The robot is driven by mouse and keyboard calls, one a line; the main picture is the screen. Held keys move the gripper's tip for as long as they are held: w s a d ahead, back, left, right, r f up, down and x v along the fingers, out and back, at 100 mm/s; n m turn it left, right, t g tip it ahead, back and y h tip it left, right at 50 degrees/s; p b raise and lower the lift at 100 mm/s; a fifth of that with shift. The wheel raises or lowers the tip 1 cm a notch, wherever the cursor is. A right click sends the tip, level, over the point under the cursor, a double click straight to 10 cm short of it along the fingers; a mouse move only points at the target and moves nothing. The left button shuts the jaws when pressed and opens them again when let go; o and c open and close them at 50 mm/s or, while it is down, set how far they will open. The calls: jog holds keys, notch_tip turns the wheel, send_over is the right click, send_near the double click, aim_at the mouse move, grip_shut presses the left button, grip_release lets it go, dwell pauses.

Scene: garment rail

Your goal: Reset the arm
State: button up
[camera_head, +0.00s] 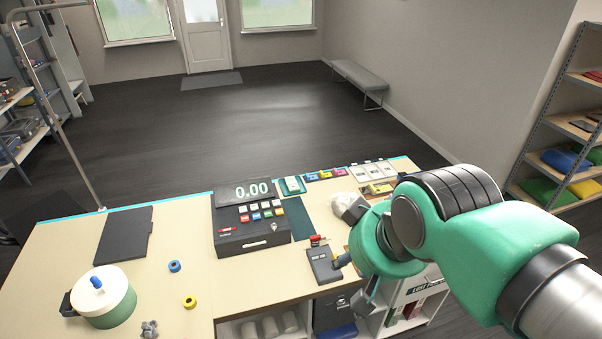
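My green and black arm (450,215) reaches in from the right over the counter's right part. My gripper (362,290) is at its end, near the counter's front edge, mostly hidden behind the green wrist. Dark grey parts show below the wrist and at its upper left. I cannot tell whether the fingers are open or shut, and I see nothing clearly held. A small dark card terminal (323,266) lies just left of the wrist.
The counter (60,260) holds a cash register (248,222), a dark folder (124,234), a white-green pot (104,297), tape rolls (174,266) and a white crumpled item (343,203). A metal rail (75,160) stands left, shelves (566,160) right.

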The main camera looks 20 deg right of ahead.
notch_tip(320, 180, down, 18)
jog(key=b, duration=1.7)
jog(key=shift+b, duration=0.4)
